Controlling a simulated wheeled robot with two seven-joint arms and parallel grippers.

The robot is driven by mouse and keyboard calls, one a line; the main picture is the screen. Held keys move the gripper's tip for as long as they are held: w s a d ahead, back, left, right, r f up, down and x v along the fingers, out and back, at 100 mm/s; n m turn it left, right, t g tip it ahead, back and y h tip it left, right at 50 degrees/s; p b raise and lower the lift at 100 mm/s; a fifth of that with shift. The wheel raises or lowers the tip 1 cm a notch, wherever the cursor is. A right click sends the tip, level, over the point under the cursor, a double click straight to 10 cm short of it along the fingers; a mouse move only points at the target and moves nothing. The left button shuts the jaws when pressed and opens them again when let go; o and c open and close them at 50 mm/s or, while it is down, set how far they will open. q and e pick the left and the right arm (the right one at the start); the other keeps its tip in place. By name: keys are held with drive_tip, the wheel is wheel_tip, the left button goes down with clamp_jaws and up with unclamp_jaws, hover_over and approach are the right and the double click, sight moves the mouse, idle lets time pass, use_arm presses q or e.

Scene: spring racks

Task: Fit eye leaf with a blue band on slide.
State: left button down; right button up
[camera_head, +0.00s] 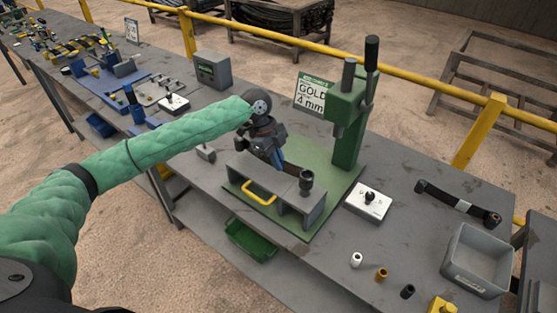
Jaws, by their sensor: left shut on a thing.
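My left gripper (270,148) reaches in from the left over the green press plate and is shut on a dark leaf. A blue patch, which looks like the leaf's blue band (277,160), shows just below the fingers. The dark leaf runs down to the right, to a round dark end (306,178) by the grey slide. The slide (315,208), with a yellow handle (259,193), sits on the green plate (338,189). Whether the leaf touches the slide is unclear; the fingers hide its upper part. My right gripper is not in view.
A green press (348,120) with a "GOLD 4 mm" sign (311,95) stands behind. Bench front right is partly clear.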

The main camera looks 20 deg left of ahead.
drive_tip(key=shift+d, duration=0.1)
use_arm(q)
drive_tip(key=shift+r, duration=0.1)
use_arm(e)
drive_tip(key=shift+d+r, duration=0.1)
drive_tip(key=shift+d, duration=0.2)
use_arm(q)
drive_tip(key=shift+p, duration=0.65)
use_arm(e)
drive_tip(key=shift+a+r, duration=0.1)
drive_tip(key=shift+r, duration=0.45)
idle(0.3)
use_arm(q)
drive_tip(key=shift+f+b, duration=0.35)
drive_tip(key=shift+f, duration=1.35)
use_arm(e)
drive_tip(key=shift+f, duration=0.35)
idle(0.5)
use_arm(q)
drive_tip(key=c, duration=1)
unclamp_jaws()
drive_tip(key=shift+f, duration=0.1)
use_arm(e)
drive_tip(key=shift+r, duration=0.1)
